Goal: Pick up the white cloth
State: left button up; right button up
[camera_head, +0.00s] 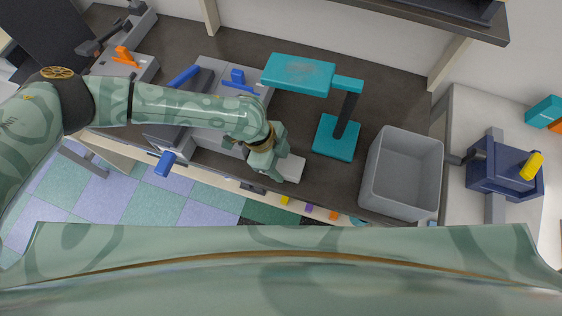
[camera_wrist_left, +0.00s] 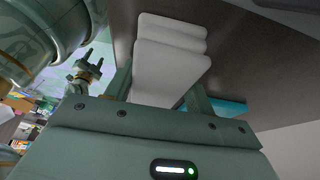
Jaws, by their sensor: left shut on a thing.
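The white cloth (camera_head: 291,168) is a small folded stack on the dark counter, near its front edge. In the left wrist view the cloth (camera_wrist_left: 170,62) shows as several rounded white layers between the two fingers. My left gripper (camera_head: 272,165) is at the cloth, pointing down, and is shut on it. The gripper partly hides the cloth in the head view. I cannot tell whether the cloth touches the counter. My right gripper (camera_wrist_left: 89,66) shows small in the left wrist view, away from the cloth, with its fingers apart and empty.
A teal stand (camera_head: 334,138) is just right of the cloth, and a grey open bin (camera_head: 404,170) is further right. Grey machines with blue handles (camera_head: 205,105) are left of the gripper. A navy device (camera_head: 505,172) sits on the pale right-hand surface. A shelf (camera_head: 440,18) overhangs the back.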

aim_at(286, 163)
pick_arm(q)
jog(key=shift+r, duration=0.1)
jog(key=shift+r, duration=0.3)
notch_tip(286, 163, up, 3)
jog(key=shift+f+p, duration=0.15)
jog(key=shift+p, duration=0.55)
jog(key=s+d+r+p, duration=0.2)
jog(key=s+r+p, duration=0.4)
jog(key=s+r, duration=0.4)
jog(key=s, duration=0.3)
jog(key=shift+s+d, duration=0.4)
jog(key=o, duration=0.3)
jog(key=shift+c, duration=0.6)
